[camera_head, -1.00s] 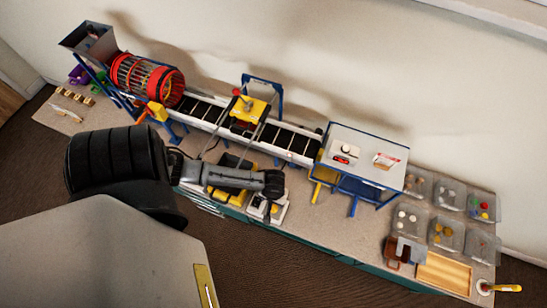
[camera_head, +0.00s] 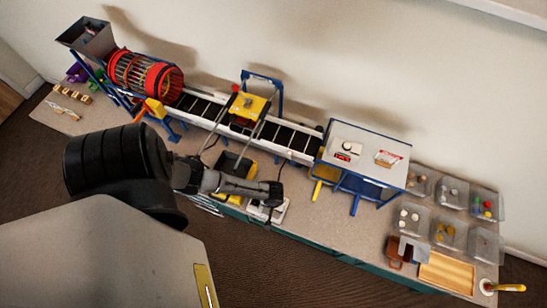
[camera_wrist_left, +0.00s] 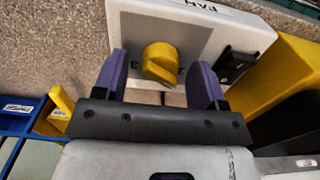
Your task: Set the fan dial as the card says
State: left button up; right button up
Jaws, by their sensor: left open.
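The fan box (camera_wrist_left: 235,25) is white with a grey face and the label FAN, and fills the top of the left wrist view. Its yellow dial knob (camera_wrist_left: 160,62) sits between the two purple fingers of my left gripper (camera_wrist_left: 158,72). The fingers are open, with a gap visible on both sides of the knob. In the head view the white fan box (camera_head: 263,214) is partly covered by my left arm. A small red-and-white card (camera_head: 388,158) lies on the white-topped stand; its writing is unreadable.
A black switch (camera_wrist_left: 237,65) sits on the fan box beside the right finger. A conveyor (camera_head: 205,108) runs behind, with a red drum (camera_head: 145,77) at its left. A black-and-yellow bin (camera_head: 233,165) stands close behind my arm. Clear trays (camera_head: 447,230) fill the right end.

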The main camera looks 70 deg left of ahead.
pick_arm(q)
jog(key=shift+f, duration=0.25)
jog(key=c, duration=0.9)
